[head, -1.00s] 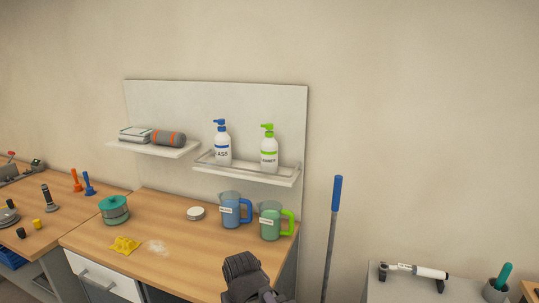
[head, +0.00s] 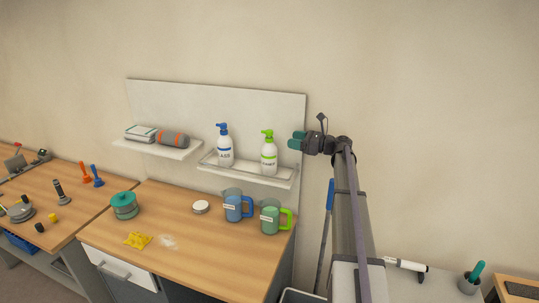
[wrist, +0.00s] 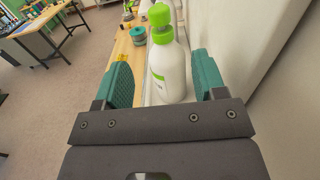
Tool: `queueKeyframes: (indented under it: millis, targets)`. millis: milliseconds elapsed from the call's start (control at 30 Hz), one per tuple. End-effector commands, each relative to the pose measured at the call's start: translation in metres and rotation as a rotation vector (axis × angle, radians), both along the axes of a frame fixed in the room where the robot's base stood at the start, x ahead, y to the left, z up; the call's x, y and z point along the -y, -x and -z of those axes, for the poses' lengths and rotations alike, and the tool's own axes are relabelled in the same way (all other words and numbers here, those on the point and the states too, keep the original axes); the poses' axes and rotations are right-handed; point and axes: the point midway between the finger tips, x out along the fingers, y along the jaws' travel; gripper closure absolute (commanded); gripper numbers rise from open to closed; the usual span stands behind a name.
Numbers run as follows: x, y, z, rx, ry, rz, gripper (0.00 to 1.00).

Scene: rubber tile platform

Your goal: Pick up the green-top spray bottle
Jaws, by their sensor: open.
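The green-top spray bottle (head: 269,157) is white with a green pump head. It stands upright on the right wall shelf (head: 245,177), inside its low rail. My gripper (head: 296,142) is open, with teal fingers, just to the right of the bottle at its upper-body height, and looks apart from it. In the wrist view the bottle (wrist: 170,72) stands ahead and shows between the two open fingers of my gripper (wrist: 162,62).
A blue-top bottle (head: 224,148) stands left of the green one on the same shelf. A left shelf (head: 160,146) holds a folded cloth and a grey roll. Below, a blue jug (head: 233,205) and a green jug (head: 269,218) stand on the workbench (head: 185,225). The wall is close by.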

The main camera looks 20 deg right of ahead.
Motion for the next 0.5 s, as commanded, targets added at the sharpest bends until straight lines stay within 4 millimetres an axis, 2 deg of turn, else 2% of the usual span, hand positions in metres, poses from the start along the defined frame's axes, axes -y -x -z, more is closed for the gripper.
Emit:
queueKeyframes:
  millis: [167,400,500]
  targets:
    - [-0.005,-0.003,0.001,-0.012,-0.009,-0.002,0.36]
    - [-0.036,-0.034,0.001,-0.012,-0.006,-0.004,0.36]
    - [-0.042,-0.040,0.001,-0.011,-0.006,-0.002,0.36]
